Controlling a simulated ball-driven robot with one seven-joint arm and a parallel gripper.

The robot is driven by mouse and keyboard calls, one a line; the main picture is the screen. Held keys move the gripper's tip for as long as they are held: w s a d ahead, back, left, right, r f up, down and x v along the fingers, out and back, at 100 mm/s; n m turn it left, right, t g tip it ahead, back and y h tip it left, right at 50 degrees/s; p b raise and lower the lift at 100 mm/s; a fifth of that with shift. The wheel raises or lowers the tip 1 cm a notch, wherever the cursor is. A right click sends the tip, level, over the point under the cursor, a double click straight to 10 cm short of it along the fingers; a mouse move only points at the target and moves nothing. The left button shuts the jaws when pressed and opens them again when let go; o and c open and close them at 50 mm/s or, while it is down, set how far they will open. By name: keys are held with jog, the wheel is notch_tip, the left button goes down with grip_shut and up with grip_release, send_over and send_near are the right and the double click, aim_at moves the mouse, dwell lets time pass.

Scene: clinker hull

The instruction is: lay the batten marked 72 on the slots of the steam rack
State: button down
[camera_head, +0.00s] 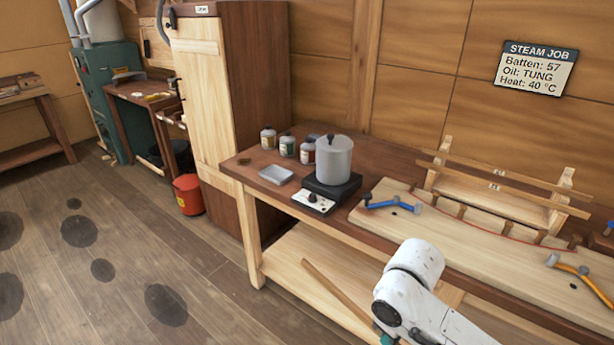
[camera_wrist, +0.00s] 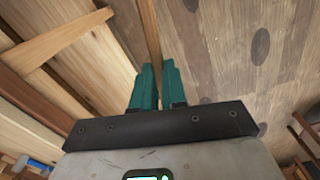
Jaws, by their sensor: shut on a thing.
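My gripper (camera_wrist: 158,72) has its teal fingers closed on a long thin wooden batten (camera_wrist: 149,28), which points away from the fingers over the floor. In the head view the batten (camera_head: 335,290) slants in front of the bench's lower shelf, and a teal bit of the gripper (camera_head: 386,340) shows at the bottom edge. No number can be read on the held batten. A wooden rack (camera_head: 555,212) with slanted end posts stands at the back right of the bench. Long battens (camera_head: 500,184) lie across it, with small tags too small to read. I cannot tell whether it is the steam rack.
A wall sign (camera_head: 536,68) reads Batten 57, TUNG, 40 °C. Floor at left is mostly clear.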

jog(key=shift+a+f+m, duration=0.2)
jog(key=shift+f+m, duration=0.15)
jog(key=shift+m, duration=0.15)
jog(key=s+d+f+m, duration=0.2)
jog(key=s+f+m, duration=0.5)
jog(key=f, duration=0.2)
jog(key=shift+s+d, duration=0.15)
jog(key=shift+d, duration=0.2)
jog(key=shift+s+d, duration=0.1)
jog(key=shift+d, duration=0.1)
